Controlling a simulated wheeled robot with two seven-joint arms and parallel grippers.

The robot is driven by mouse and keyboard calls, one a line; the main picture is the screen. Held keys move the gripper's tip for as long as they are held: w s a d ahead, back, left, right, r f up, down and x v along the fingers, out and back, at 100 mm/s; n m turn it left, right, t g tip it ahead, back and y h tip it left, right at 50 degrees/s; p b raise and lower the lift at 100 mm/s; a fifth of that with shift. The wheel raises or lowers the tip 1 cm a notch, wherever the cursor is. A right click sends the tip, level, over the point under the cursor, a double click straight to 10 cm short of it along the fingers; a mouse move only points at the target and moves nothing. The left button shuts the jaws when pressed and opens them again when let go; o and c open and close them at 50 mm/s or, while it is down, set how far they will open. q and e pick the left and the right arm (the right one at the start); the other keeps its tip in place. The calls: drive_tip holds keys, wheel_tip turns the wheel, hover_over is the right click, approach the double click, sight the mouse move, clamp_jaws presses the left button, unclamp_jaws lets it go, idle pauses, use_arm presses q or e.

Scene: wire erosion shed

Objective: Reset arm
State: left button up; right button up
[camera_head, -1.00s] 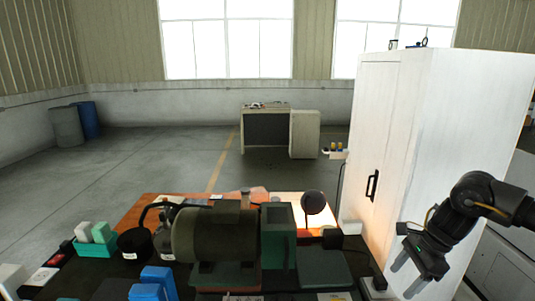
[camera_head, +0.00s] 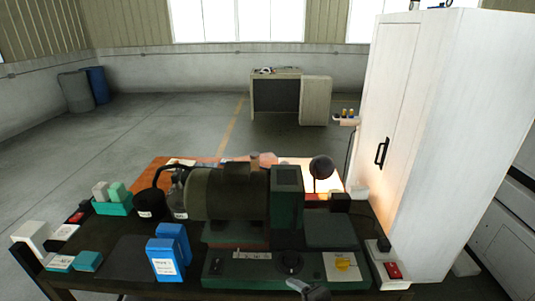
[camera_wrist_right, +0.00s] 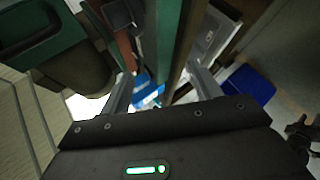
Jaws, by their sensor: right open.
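My right gripper (camera_wrist_right: 164,92) shows in the right wrist view with its two grey fingers apart and nothing held between them. Beyond the fingers are a green upright bar (camera_wrist_right: 168,40) and a blue and white item (camera_wrist_right: 150,92), both apart from the fingers as far as I can tell. In the head view a small grey and dark piece (camera_head: 310,291) shows at the bottom edge; I cannot tell whether it belongs to my arm. My left gripper is in neither view.
The workbench holds a dark green machine (camera_head: 228,194), blue boxes (camera_head: 165,259), a green tray of blocks (camera_head: 113,207) and a round lamp head (camera_head: 321,167). A tall white cabinet (camera_head: 440,120) stands at the right. A cabinet (camera_head: 276,95) stands far back; the floor before it is clear.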

drive_tip(key=s+d+f+m+g+h, duration=0.3)
drive_tip(key=s+d+f+m, duration=0.2)
drive_tip(key=s+d+m, duration=0.45)
drive_tip(key=s+d+f+m+g+h, duration=0.4)
drive_tip(key=s+d+m, duration=0.3)
drive_tip(key=s+m, duration=0.5)
wheel_tip(320, 180, down, 34)
drive_tip(key=s+r+b, duration=0.1)
drive_tip(key=b, duration=0.7)
drive_tip(key=s+d+f+b, duration=0.1)
drive_tip(key=s+f+b, duration=0.1)
drive_tip(key=s+f, duration=0.6)
drive_tip(key=s+d+f+g+b, duration=0.1)
drive_tip(key=s+d+f+b, duration=0.1)
drive_tip(key=s+f, duration=0.6)
wheel_tip(320, 180, down, 7)
drive_tip(key=shift+s+d+f+b, duration=0.15)
drive_tip(key=shift+s+b, duration=0.25)
drive_tip(key=shift+b, duration=0.45)
